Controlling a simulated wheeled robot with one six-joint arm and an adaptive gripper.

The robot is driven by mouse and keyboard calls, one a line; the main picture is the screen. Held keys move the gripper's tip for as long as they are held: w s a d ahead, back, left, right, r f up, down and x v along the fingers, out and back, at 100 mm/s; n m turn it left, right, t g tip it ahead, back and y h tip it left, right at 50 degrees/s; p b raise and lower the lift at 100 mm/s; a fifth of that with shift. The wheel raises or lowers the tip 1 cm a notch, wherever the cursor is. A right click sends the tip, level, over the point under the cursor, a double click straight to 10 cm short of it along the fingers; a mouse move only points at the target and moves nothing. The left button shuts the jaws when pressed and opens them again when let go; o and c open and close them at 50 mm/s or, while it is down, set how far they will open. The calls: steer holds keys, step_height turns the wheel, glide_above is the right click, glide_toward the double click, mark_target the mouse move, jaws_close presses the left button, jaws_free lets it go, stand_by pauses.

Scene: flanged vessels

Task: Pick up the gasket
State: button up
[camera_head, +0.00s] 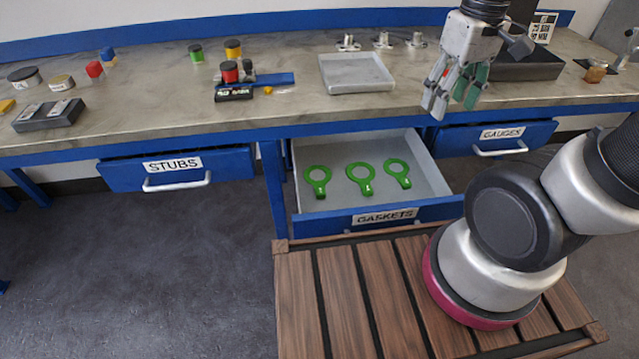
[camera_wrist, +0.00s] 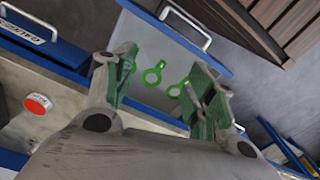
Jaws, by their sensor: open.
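Three green ring gaskets with short tabs lie flat in the open drawer labelled GASKETS (camera_head: 442,212): a left one (camera_head: 318,176), a middle one (camera_head: 361,174) and a right one (camera_head: 397,170). My gripper (camera_head: 450,103) is above the bench edge, up and to the right of the drawer, with its fingers apart and nothing between them. In the wrist view, green gaskets (camera_wrist: 153,75) show beyond the open fingers (camera_wrist: 165,95), well away from them. One gasket there is partly covered by a finger.
A grey tray (camera_head: 356,73) stands on the bench (camera_head: 290,110) above the drawer. A dark box (camera_head: 525,64) is behind my gripper. A red-topped round part (camera_wrist: 38,104) shows in the wrist view.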

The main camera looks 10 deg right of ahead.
steer(key=w+a+f+n+g+h, duration=0.15)
steer(key=w+a+f+n, duration=0.25)
steer(key=a+f, duration=0.45)
steer(key=n+y, duration=0.1)
steer(key=n, duration=0.9)
glide_above(321, 191)
steer(key=shift+t, duration=0.45)
steer(key=f, duration=1.8)
steer(key=shift+s+d+f, duration=0.1)
steer(key=shift+s, duration=0.3)
steer(key=shift+w+a+y, duration=0.25)
steer(key=shift+w, duration=0.05)
steer(key=shift+f+n, duration=0.3)
step_height(321, 191, down, 7)
steer(key=shift+w+d+f, duration=0.1)
steer(key=shift+w+d, duration=0.05)
steer(key=c, duration=1.1)
